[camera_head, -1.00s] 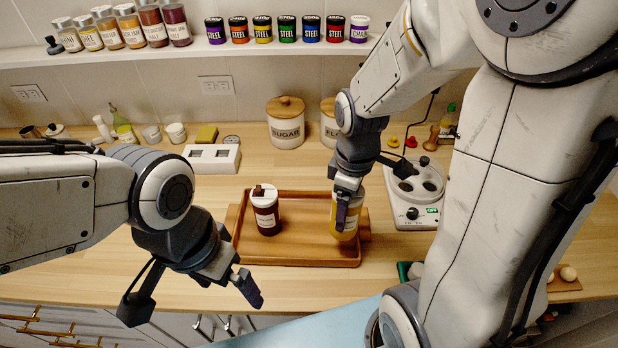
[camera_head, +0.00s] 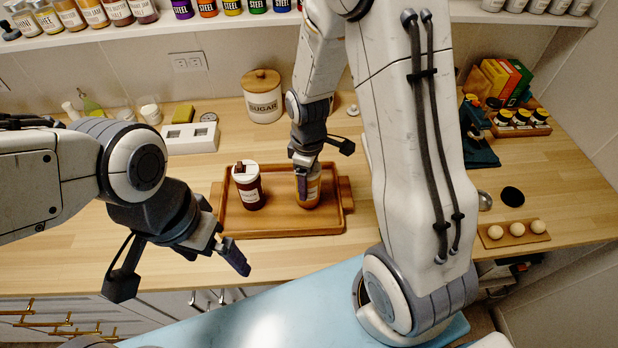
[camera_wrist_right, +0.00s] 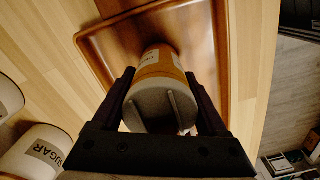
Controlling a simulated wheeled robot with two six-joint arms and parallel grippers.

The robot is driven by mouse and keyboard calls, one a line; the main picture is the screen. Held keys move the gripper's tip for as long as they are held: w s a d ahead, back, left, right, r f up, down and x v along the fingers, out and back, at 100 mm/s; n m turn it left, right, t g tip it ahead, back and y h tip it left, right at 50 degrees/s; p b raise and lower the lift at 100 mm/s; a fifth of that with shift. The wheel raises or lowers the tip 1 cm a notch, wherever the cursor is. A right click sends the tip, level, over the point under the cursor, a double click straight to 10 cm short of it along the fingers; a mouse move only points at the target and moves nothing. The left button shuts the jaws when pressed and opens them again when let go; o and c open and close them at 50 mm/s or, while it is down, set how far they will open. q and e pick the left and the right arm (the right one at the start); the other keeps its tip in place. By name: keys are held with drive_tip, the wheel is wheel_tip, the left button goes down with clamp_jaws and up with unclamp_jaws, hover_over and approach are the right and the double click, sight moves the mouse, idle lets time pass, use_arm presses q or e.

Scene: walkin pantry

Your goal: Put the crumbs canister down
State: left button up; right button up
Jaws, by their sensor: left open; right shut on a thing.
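My right gripper (camera_head: 303,182) is shut on an amber canister (camera_head: 312,192), taken as the crumbs canister; its label is too small to read. The canister is upright at the right side of the wooden tray (camera_head: 270,232). In the right wrist view the canister (camera_wrist_right: 162,68) has a grey lid with a raised bar, between my two dark fingers (camera_wrist_right: 172,108). Its base seems at the tray floor, but I cannot tell if it touches. My left gripper (camera_head: 235,262) is open and empty in front of the tray.
A dark red jar (camera_head: 248,188) with a white lid stands in the tray's left part. A sugar canister (camera_head: 262,98) stands behind. A white block (camera_head: 190,138) is at the back left. Eggs on a board (camera_head: 515,234) lie far right. The counter left of the tray is clear.

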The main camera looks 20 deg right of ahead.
drive_tip(key=shift+f, duration=0.2)
drive_tip(key=o, duration=1.4)
drive_tip(key=shift+o, duration=0.2)
drive_tip(key=shift+r, duration=0.1)
wheel_tip(320, 180, up, 12)
drive_tip(key=shift+r, duration=0.15)
